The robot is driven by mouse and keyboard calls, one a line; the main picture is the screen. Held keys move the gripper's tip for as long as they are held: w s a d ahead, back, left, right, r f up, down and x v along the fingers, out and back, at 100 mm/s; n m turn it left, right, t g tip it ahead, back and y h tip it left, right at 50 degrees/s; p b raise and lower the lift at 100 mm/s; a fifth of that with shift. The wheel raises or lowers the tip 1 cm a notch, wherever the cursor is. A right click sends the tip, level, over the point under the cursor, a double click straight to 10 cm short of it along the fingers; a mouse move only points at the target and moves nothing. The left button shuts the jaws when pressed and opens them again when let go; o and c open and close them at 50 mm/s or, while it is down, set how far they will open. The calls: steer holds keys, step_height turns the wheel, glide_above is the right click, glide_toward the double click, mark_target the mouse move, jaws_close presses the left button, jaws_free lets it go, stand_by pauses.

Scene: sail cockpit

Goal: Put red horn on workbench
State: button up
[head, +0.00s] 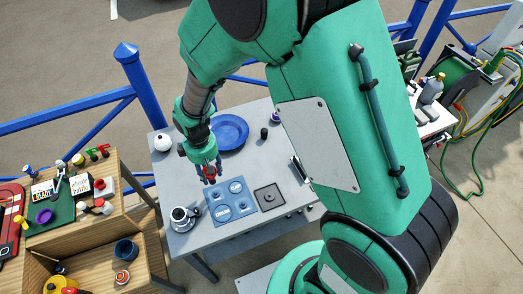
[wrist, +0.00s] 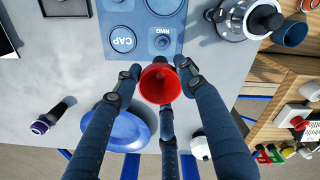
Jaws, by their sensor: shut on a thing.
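The red horn (wrist: 160,84) sits between the fingers of my gripper (wrist: 159,74), its round open bell facing the wrist camera. My gripper is shut on it. In the head view my gripper (head: 209,176) hangs over the grey-topped bench (head: 190,238), just behind the blue mat, with a bit of the red horn (head: 209,171) showing between the fingers. The horn appears to be held above the bench top; the exact gap is hard to tell. The fingers and my arm hide part of the horn and the bench's right side.
The blue mat (head: 231,202) has round labelled spots, CAP and RING readable. A cluttered wooden unit (head: 120,215) stands left. Bare top shows front left.

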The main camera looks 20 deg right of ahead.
steer(key=shift+f, duration=0.8)
steer(key=shift+w, duration=0.15)
steer(key=w+a, duration=0.2)
steer(key=w, duration=0.5)
steer(key=w+a+f, duration=0.1)
steer(key=w+a, duration=0.1)
steer(key=w, duration=0.5)
steer(key=shift+a+f+b, duration=0.2)
steer(key=shift+a+b, duration=0.2)
steer(key=shift+w, duration=0.1)
steer(key=shift+w+a+f, duration=0.1)
steer(key=shift+w+f, duration=0.1)
steer(key=shift+f, duration=0.7)
steer(key=shift+w+a+f, duration=0.1)
steer(key=shift+w+f, duration=0.1)
steer(key=shift+f, duration=0.65)
steer(key=shift+f+b, duration=0.15)
steer(key=shift+b, duration=0.2)
